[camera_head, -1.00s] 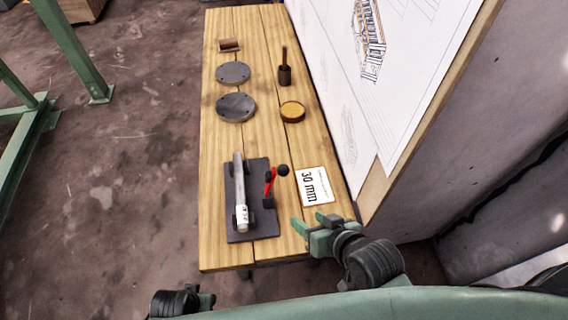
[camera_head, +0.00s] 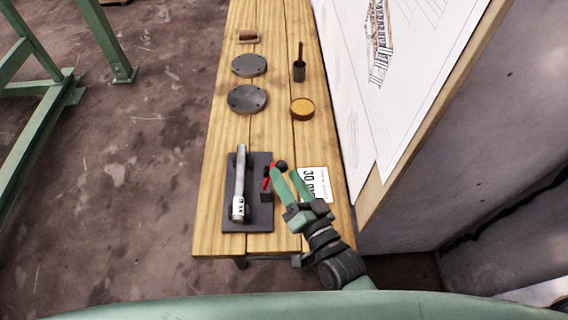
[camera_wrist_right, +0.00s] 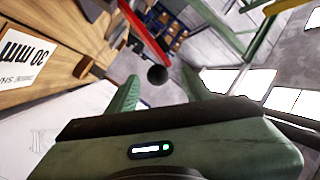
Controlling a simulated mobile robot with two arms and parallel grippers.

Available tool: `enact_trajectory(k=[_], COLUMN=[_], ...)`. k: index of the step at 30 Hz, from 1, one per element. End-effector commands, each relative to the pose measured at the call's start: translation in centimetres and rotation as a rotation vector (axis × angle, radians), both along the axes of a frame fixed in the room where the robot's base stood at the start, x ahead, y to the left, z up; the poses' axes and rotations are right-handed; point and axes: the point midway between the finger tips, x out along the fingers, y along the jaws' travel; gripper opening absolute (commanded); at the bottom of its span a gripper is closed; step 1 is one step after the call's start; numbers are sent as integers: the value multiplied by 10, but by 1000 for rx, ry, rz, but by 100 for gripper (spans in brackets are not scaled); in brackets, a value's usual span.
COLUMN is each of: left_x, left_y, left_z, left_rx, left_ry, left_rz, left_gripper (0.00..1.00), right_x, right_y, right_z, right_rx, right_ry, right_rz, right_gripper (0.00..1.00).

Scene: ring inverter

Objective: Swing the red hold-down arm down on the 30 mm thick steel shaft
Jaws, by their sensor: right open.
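The steel shaft (camera_head: 240,180) lies lengthwise on a dark base plate (camera_head: 261,217), with a white label near its close end. The red hold-down arm (camera_head: 267,181) stands raised to the right of the shaft, apart from it, with a black ball knob (camera_head: 282,166) at its end. My right gripper (camera_head: 284,177) is open close to the knob. In the right wrist view the red arm (camera_wrist_right: 146,30) comes down from the top, and its knob (camera_wrist_right: 157,75) shows between the open fingers (camera_wrist_right: 160,84); contact cannot be told. My left gripper is not in view.
A 30 mm card (camera_head: 317,180) lies right of the gripper, partly hidden. Two grey discs (camera_head: 247,99), a yellow-topped round tin (camera_head: 302,107) and a dark cup (camera_head: 299,71) stand farther back on the wooden bench (camera_head: 213,200). A drawing board (camera_head: 350,100) rises along the right edge.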

Motion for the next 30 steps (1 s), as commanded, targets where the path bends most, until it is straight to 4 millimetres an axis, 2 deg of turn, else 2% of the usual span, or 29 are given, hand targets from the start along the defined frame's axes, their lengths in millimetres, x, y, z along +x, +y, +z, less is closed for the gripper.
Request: enact_trajectory(k=[3, 7, 18, 21, 24, 30], left_x=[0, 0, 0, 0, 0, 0], left_y=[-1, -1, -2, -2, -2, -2], left_z=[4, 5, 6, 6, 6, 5], left_rx=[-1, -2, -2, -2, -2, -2], left_ry=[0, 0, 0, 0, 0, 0], left_rz=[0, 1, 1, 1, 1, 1], left_gripper=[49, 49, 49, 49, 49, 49], right_x=[18, 31, 36, 36, 36, 36], right_y=[8, 14, 16, 16, 16, 15], right_z=[2, 0, -1, -1, -1, -3], right_rx=[-2, -2, -3, -3, -4, -7], right_ry=[-2, 0, 1, 2, 3, 4], right_rz=[-1, 0, 1, 0, 0, 0], right_gripper=[50, 50, 50, 22, 0, 0])
